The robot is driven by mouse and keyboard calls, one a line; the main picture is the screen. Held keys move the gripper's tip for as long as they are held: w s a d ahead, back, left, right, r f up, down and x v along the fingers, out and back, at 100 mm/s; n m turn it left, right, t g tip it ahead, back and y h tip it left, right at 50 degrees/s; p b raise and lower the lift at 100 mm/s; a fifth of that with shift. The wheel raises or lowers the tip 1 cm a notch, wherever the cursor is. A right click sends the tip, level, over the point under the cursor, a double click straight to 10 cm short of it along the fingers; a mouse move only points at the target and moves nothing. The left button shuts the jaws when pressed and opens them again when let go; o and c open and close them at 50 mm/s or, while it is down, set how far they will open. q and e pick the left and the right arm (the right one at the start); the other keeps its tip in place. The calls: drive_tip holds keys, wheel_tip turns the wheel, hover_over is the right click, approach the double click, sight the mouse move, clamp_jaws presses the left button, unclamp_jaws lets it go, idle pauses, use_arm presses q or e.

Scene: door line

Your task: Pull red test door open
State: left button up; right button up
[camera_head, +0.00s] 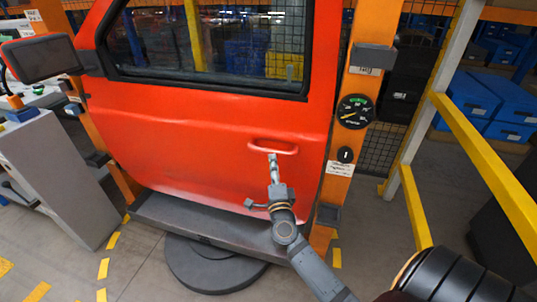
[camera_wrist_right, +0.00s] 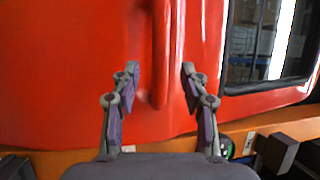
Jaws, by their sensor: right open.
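The red test door (camera_head: 200,130) stands closed in an orange frame, with a black-edged window in its upper part. Its red handle (camera_head: 273,147) is a horizontal bar near the door's right edge. My right gripper (camera_head: 272,158) is at the handle, just below it in the head view. In the right wrist view, the open fingers of this gripper (camera_wrist_right: 160,66) stand on either side of the handle (camera_wrist_right: 160,50), with a visible gap on each side. Whether the fingertips reach past the bar is unclear. My left gripper is not in view.
A dark mirror (camera_head: 45,57) juts out at the left. A round gauge (camera_head: 354,111) sits on the orange post right of the door. A dark sill (camera_head: 200,222) runs below it. A grey cabinet (camera_head: 60,175) stands left; a yellow rail (camera_head: 480,155) is at right.

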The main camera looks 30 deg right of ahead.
drive_tip(key=x, duration=0.5)
clamp_jaws()
drive_tip(key=shift+s, duration=0.1)
